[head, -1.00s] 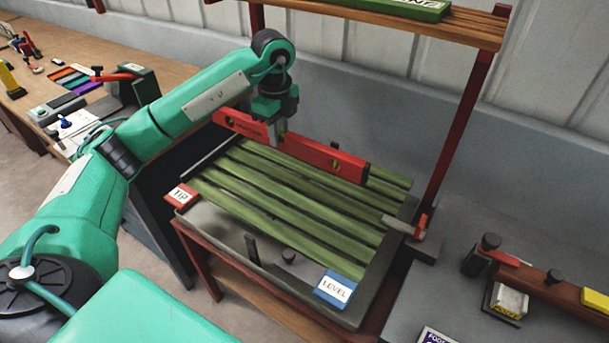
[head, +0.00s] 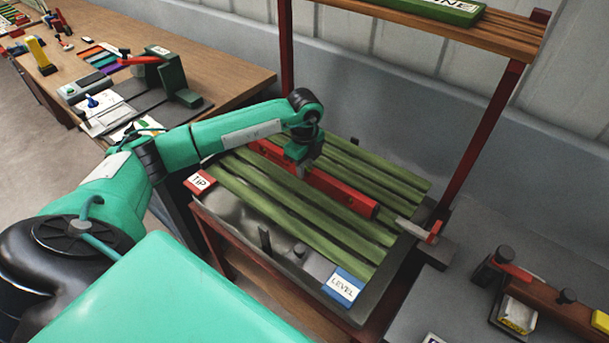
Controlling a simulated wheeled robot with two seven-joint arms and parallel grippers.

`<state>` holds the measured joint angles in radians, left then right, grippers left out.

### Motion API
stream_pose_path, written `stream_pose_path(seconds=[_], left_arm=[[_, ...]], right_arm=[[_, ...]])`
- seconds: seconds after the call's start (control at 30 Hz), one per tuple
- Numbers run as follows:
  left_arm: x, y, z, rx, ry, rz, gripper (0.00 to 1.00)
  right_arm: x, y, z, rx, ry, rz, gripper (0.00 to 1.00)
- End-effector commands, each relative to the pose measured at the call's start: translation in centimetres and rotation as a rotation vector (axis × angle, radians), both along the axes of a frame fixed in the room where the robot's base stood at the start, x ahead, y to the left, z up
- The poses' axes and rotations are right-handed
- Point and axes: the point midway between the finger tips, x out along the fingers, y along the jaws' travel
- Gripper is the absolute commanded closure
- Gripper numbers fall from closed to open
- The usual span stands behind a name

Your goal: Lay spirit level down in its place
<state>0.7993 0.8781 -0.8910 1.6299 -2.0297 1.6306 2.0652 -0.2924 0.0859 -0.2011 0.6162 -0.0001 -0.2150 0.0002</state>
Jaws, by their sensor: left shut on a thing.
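The spirit level is a long red bar (head: 345,192) in the head view. It lies along the green slats (head: 300,220) of the tray, roughly parallel to them. My left gripper (head: 301,170) is shut on it near its middle, from above. The level is at or just above the slats; I cannot tell whether it touches. My gripper and wrist hide part of the level. A blue label reading LEVEL (head: 343,287) is at the tray's near right corner, and a red label reading TIP (head: 199,182) is at its left corner. My right gripper is not in view.
A red-posted frame carries a wooden shelf (head: 420,22) with a green box (head: 448,8) above the tray. A grey bench with a clamp-like tool (head: 540,300) is at the right. A wooden workbench (head: 170,60) with several tools is at the left.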

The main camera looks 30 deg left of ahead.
Motion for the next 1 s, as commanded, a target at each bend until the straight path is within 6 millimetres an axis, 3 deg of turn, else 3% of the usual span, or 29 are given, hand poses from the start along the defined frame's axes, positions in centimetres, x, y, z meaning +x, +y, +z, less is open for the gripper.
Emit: stream_pose_path(seconds=[0.4,0.77,0.8,0.87,1.0], left_arm=[[0.0,0.0,-4.3,0.000,0.000,0.000,1.00],[0.0,0.0,-4.9,0.000,-0.001,0.000,1.00],[0.0,0.0,-4.8,0.000,0.000,0.000,0.72],[0.0,0.0,-4.8,0.000,0.000,0.000,0.61],[0.0,0.0,-4.8,0.000,0.000,0.000,0.58]], right_arm=[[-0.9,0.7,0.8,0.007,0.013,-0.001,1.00],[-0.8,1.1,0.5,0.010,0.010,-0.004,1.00],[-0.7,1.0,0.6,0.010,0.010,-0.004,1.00],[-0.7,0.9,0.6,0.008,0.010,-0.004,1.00],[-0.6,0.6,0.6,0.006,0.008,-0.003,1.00]])
